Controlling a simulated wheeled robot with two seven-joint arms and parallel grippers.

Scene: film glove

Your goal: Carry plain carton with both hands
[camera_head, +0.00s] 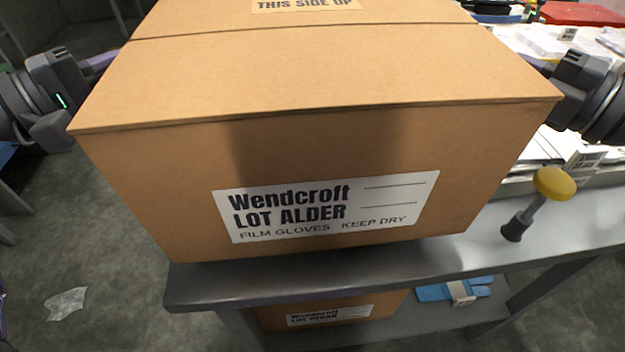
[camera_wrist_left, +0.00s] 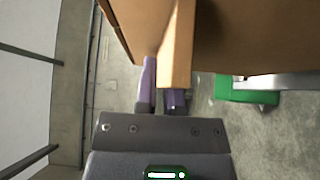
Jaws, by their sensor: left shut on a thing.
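A large plain brown carton (camera_head: 320,75) labelled "Wendcroft LOT ALDER" fills the middle of the head view, with "THIS SIDE UP" on its top. It looks level, over the grey bench (camera_head: 330,280); I cannot tell whether its base touches the bench. My left gripper (camera_head: 103,62) is at its left side. In the left wrist view the purple fingers of this gripper (camera_wrist_left: 161,88) are shut on an edge of the carton (camera_wrist_left: 178,50). My right gripper (camera_head: 538,64) is at the carton's right side; its fingertips are mostly hidden behind the carton.
Another carton (camera_head: 330,312) and blue packs (camera_head: 452,290) sit on the lower shelf. Clear plastic (camera_head: 66,303) lies on the floor.

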